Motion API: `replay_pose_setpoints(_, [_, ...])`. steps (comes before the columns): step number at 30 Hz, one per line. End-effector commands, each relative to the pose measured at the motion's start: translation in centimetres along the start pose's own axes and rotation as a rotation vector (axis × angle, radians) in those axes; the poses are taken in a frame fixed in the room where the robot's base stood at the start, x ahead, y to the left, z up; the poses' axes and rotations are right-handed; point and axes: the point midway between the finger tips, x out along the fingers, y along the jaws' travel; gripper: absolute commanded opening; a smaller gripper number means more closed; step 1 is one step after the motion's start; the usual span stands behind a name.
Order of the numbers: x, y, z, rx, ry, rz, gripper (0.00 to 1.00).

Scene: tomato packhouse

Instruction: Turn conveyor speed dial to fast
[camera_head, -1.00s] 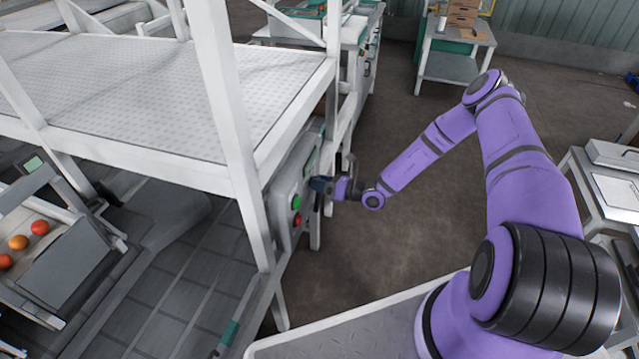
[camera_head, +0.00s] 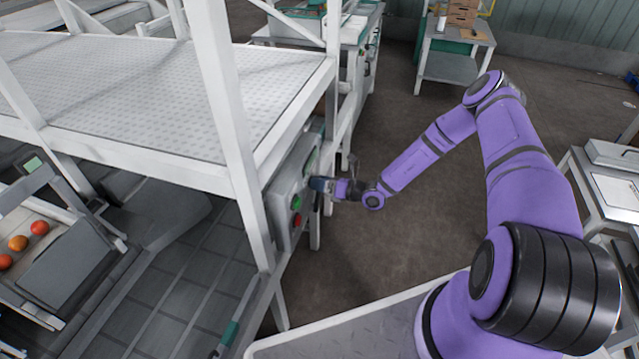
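A grey control box (camera_head: 283,209) is fixed to the side of the white conveyor frame (camera_head: 237,130), near the picture's middle. It has a green button (camera_head: 297,202) and a red button (camera_head: 297,219) on its face. My gripper (camera_head: 318,184) is at the box's face, to the right of and a little above the green button. The speed dial cannot be made out; the gripper covers that part of the face. The fingertips are small and dark here, and I cannot tell whether they are open or shut on anything.
A perforated white deck (camera_head: 150,90) is above and left of the box. Red and orange tomatoes (camera_head: 18,243) lie in a tray at the far left. A small table with cardboard boxes (camera_head: 462,13) stands at the back. The floor (camera_head: 400,240) right of the box is clear.

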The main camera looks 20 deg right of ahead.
Motion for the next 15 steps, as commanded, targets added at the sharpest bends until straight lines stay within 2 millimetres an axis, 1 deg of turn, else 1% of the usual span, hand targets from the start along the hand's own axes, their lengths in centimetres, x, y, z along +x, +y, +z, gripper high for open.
replay_pose_setpoints(9, [-0.1,0.0,0.0,-0.001,0.0,0.001,0.69])
replay_pose_setpoints(11, [-0.5,0.0,0.0,-0.001,0.0,0.001,0.69])
replay_pose_setpoints(14, [-1.7,0.0,0.0,-0.001,0.0,0.001,0.69])
replay_pose_setpoints(15, [-2.4,0.0,0.0,0.0,0.0,-0.001,0.69])
